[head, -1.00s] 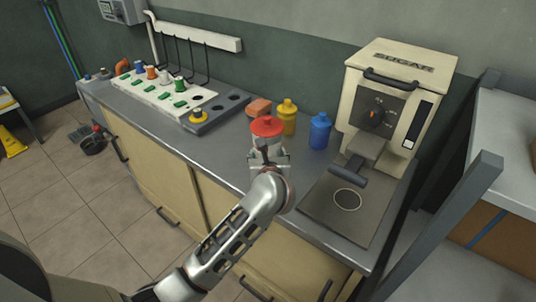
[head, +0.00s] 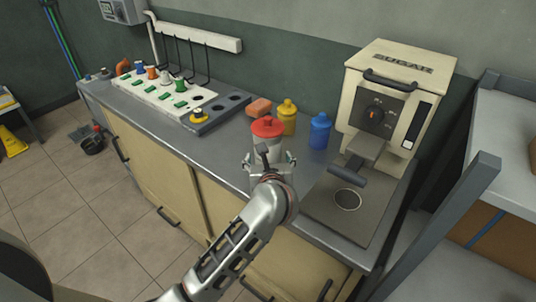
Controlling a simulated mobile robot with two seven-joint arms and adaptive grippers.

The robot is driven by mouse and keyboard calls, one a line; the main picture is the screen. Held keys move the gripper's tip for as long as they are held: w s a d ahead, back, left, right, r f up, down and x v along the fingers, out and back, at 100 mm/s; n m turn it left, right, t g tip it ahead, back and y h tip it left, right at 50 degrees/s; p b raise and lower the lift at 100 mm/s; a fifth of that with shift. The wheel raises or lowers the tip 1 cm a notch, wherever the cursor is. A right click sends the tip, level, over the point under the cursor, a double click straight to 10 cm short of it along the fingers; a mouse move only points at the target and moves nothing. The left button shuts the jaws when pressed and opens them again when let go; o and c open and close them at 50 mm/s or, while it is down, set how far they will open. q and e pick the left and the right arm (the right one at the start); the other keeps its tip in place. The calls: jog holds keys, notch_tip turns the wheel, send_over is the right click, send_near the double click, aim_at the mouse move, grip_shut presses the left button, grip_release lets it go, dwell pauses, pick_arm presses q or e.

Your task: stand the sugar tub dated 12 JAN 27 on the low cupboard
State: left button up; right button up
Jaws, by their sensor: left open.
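A tub with a red lid (head: 267,127) and a pale body stands upright near the front edge of the grey top of the low cupboard (head: 229,166), which has cream doors. No date can be read on the tub. My left gripper (head: 269,160) is open on the near side of this tub and hides its lower part. I cannot tell whether the fingers touch it. A yellow container (head: 287,119) and a blue container (head: 320,132) stand behind it, to the right. My right gripper is not in view.
A cream machine marked SUGAR (head: 384,100) stands at the right with a dark plate (head: 325,212) before it. A white rack (head: 165,94) and grey holder (head: 222,112) fill the left. A grey shelf frame (head: 440,225) stands far right.

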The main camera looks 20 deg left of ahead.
pick_arm(q)
jog(key=v, duration=0.7)
jog(key=shift+s, duration=0.1)
jog(key=shift+s+d+r, duration=0.1)
jog(key=shift+s+r, duration=0.1)
jog(key=shift+s, duration=0.1)
